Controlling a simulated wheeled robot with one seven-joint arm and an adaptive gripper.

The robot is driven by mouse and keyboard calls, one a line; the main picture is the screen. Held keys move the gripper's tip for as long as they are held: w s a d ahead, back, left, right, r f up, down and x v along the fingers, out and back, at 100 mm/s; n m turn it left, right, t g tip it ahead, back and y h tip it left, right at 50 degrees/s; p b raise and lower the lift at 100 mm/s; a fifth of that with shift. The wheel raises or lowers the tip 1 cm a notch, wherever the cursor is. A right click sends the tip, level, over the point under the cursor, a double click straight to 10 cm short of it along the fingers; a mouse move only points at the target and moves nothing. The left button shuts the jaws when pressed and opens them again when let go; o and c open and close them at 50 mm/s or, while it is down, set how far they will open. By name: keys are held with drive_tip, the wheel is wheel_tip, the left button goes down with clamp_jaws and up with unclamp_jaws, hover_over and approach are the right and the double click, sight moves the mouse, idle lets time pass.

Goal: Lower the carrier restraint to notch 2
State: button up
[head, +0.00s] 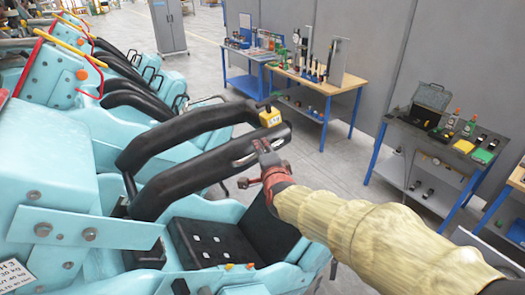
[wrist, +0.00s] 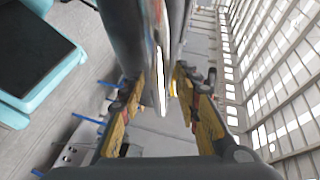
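The carrier restraint shows in the head view as thick black padded bars over the seats. The nearer bar (head: 205,168) ends in a metal grab loop (head: 243,158). Another black bar (head: 185,132) behind it carries a yellow tag (head: 270,117). My gripper (head: 264,158) is at the loop end of the nearer bar. In the wrist view the dark bar (wrist: 135,30) and a bright metal strip (wrist: 160,75) run between the two yellow-padded fingers of my gripper (wrist: 170,85). The fingers stand apart, with a light gap by the right one. Contact with the loop is unclear. No notch marks are readable.
A black seat (head: 215,242) in the light-blue carrier (head: 60,185) lies below the bar. Workbenches with tools (head: 310,80) and a grey bench (head: 435,150) stand at the back right. Grey floor (head: 340,165) is open between the carrier and the benches.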

drive_tip(key=shift+c, duration=1)
clamp_jaws()
